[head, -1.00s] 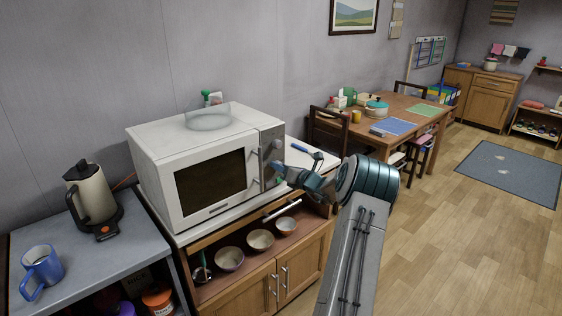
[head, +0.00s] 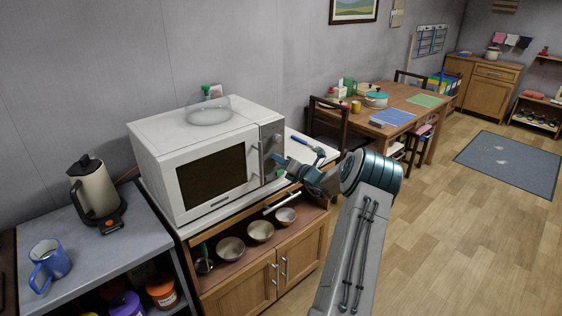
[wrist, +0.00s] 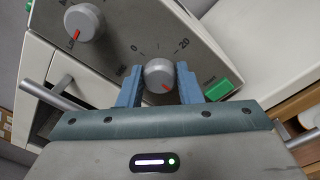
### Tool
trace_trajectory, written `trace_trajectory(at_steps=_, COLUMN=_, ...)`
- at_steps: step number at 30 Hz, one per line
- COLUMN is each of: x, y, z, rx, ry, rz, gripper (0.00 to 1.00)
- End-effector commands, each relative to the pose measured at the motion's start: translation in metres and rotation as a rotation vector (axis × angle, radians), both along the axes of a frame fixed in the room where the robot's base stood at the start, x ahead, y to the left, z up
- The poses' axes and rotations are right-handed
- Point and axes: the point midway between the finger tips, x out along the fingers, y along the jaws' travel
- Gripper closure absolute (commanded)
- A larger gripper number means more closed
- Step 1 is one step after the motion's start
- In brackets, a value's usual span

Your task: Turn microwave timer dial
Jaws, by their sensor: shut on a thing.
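The white microwave (head: 160,140) stands on a wooden cabinet, its door shut. In the wrist view the grey timer dial (wrist: 158,75) sits on the panel between the printed 0 and 20. Its red mark points down and to the right in the picture. My gripper (wrist: 161,70) is shut on this dial, one blue finger on each side. In the head view my gripper (head: 281,164) is at the control panel and hides the timer dial. A second dial (wrist: 84,22) with a red mark is to the upper left in the wrist view.
A green button (wrist: 218,90) is close beside the right finger. The door handle (head: 261,158) stands out left of the panel. A glass cover (head: 208,110) is on top of the microwave. A blue-handled utensil (head: 303,142) lies on the cabinet top to the right.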

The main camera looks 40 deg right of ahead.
Motion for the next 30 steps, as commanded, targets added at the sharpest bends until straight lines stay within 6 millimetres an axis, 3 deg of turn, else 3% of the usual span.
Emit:
trace_trajectory(at_steps=2, x=-0.001, y=0.0, z=-0.002, rx=0.001, ry=0.003, rz=0.0, gripper=0.91)
trace_trajectory(at_steps=3, x=-0.001, y=0.0, z=-0.002, rx=0.001, ry=0.003, rz=0.0, gripper=0.6)
trace_trajectory(at_steps=5, x=-0.001, y=0.0, z=-0.002, rx=0.0, ry=0.003, rz=0.0, gripper=0.47)
trace_trajectory(at_steps=17, x=-0.009, y=-0.002, z=-0.001, rx=-0.001, ry=0.002, rz=-0.002, gripper=0.47)
trace_trajectory(at_steps=30, x=-0.101, y=-0.014, z=-0.002, rx=0.0, ry=0.002, rz=-0.004, gripper=0.47)
